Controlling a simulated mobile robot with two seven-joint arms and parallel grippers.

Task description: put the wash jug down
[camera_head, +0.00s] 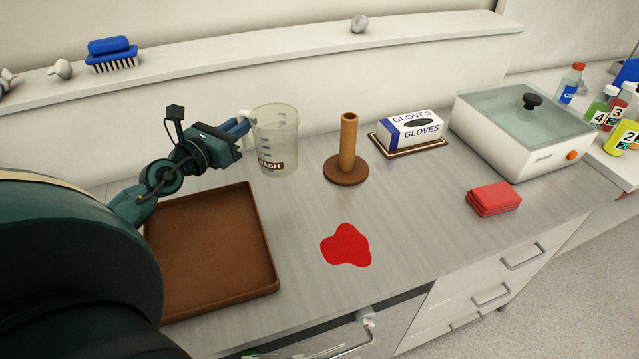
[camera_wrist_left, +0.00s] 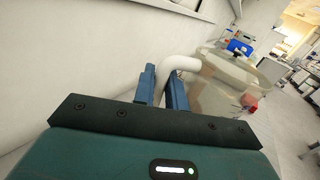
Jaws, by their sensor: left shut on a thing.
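The wash jug (camera_head: 277,138) is a translucent beaker with a brown WASH label, at the back of the counter in the head view. It looks upright; I cannot tell whether its base touches the counter. My left gripper (camera_head: 243,126) comes from the left and is shut on the jug's white handle. In the left wrist view, the blue fingers (camera_wrist_left: 161,88) sit on both sides of the white handle (camera_wrist_left: 178,66), with the jug's clear body (camera_wrist_left: 222,85) beyond. My right gripper is not in view.
A brown tray (camera_head: 262,240) lies at the front left. A wooden post on a round base (camera_head: 347,150) stands right of the jug. A red spill (camera_head: 346,246) marks the counter. A glove box (camera_head: 411,129), a red cloth (camera_head: 493,199) and a lidded bath (camera_head: 520,130) are further right.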

